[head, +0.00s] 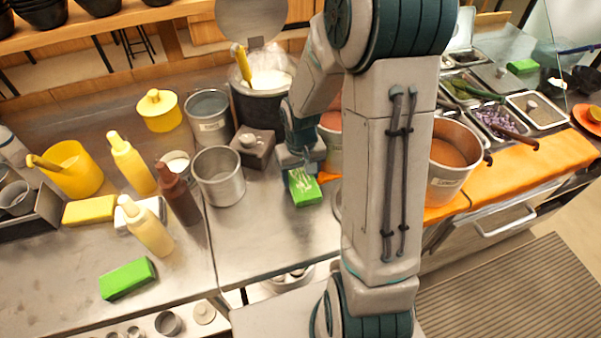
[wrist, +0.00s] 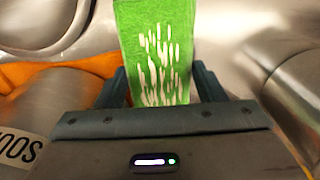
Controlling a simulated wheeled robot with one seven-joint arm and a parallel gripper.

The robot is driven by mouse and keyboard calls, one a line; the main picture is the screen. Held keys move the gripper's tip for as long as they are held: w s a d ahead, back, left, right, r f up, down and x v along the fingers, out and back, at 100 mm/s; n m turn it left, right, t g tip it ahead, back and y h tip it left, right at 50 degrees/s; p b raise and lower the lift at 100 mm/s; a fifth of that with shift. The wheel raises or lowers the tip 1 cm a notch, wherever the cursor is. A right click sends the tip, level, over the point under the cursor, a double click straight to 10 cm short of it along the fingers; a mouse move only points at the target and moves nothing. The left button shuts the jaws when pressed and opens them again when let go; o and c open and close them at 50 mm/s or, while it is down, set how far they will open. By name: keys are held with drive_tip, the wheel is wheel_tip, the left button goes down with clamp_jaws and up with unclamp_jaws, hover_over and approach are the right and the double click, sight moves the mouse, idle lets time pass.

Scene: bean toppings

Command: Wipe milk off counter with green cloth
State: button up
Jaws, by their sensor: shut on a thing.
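A green cloth (head: 305,190), block-like in shape, is in my gripper (head: 298,170) low over the steel counter (head: 265,245), left of my arm's thick link. In the wrist view the cloth (wrist: 152,55) stands between the two dark fingers of my gripper (wrist: 160,88), which is shut on it. White streaks mark the face of the cloth; I cannot tell whether they are milk. I cannot make out a milk patch on the counter, and my arm hides part of it. Whether the cloth touches the counter is unclear.
A metal pot (head: 219,176) and a dark box (head: 252,147) stand left of my gripper. Soup containers (head: 447,160) stand to the right on an orange surface. Sauce bottles (head: 147,228) and another green block (head: 127,278) are farther left. Bare counter lies in front.

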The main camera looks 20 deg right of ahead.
drive_tip(key=shift+r+p, duration=3.05)
drive_tip(key=shift+r, duration=1)
drive_tip(key=shift+f, duration=0.1)
